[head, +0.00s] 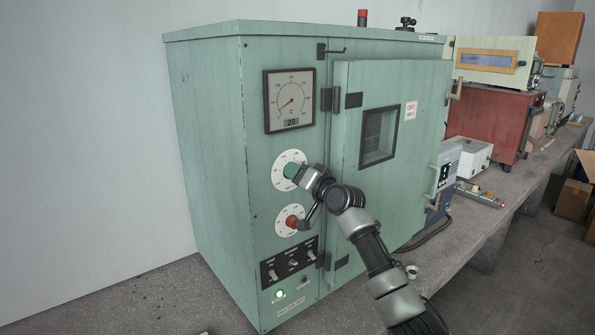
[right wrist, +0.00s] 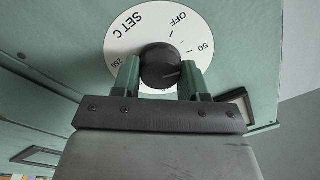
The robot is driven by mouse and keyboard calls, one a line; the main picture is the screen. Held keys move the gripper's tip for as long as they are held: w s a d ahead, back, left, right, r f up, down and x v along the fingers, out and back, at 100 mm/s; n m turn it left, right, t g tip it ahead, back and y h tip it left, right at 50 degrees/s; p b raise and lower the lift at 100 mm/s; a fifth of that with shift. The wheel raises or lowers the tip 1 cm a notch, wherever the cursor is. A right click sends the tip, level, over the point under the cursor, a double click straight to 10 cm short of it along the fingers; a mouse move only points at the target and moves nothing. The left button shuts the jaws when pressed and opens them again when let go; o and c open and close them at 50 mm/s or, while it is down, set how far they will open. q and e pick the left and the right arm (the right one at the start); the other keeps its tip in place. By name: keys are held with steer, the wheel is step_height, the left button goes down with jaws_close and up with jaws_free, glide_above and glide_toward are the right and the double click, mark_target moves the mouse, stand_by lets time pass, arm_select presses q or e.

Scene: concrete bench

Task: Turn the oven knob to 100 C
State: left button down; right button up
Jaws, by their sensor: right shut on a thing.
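The green oven (head: 205,150) stands on the bench in the head view. Its upper white dial (head: 283,160) carries the set knob; a second dial with a red knob (head: 292,222) is below. My right gripper (head: 291,171) is at the upper dial. In the right wrist view its two green fingers are shut on the black knob (right wrist: 161,66), one on each side. The dial (right wrist: 140,32) reads SET C, OFF, 50 and 250. A pale mark on the knob points right, somewhat below the 50; the numbers there are hidden by a finger. My left gripper is out of view.
A gauge (head: 289,101) above the dials shows 20 on its small display. The oven door (head: 400,130) with a window is right of the knobs. Other instruments stand farther along the bench.

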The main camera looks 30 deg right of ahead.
steer(key=shift+m+h+p, duration=0.4)
steer(key=shift+m+p, duration=2.25)
steer(key=shift+m, duration=2.25)
steer(key=o, duration=0.9)
steer(key=shift+s+d+f+b, duration=0.15)
steer(key=shift+s+b, duration=0.4)
steer(key=shift+s, duration=1.25)
steer(key=shift+s+d+f+b, duration=0.1)
steer(key=shift+s+b, duration=0.4)
steer(key=shift+s, duration=1.3)
steer(key=shift+s+d+f+b, duration=0.15)
steer(key=shift+s+b, duration=0.4)
steer(key=shift+s, duration=1.25)
